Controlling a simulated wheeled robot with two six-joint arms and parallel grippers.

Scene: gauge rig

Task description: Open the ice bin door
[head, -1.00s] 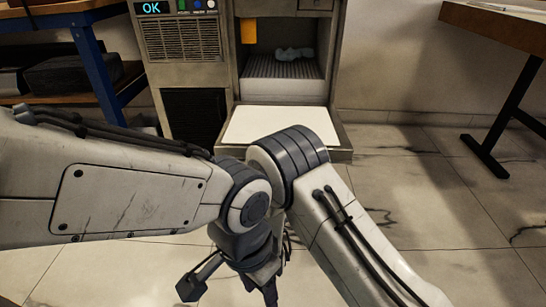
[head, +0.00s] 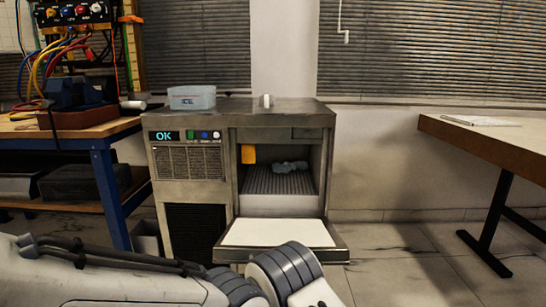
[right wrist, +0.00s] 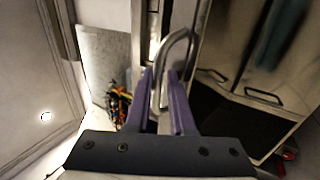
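The ice machine (head: 182,162) stands in the middle of the head view. Its ice bin door (head: 278,233) is folded down and lies about level in front of the bin opening, white inner face up. My right gripper (right wrist: 161,75) shows in the right wrist view with two purple fingers apart. A curved metal handle (right wrist: 178,42) shows in line with the gap; I cannot tell whether the fingers touch it. My left gripper is out of view.
A blue-legged workbench (head: 107,180) with cables and a vise stands at the left. A wooden table (head: 490,145) stands at the right. A clear tub (head: 192,97) sits on the machine. The tiled floor (head: 400,262) between door and table is clear.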

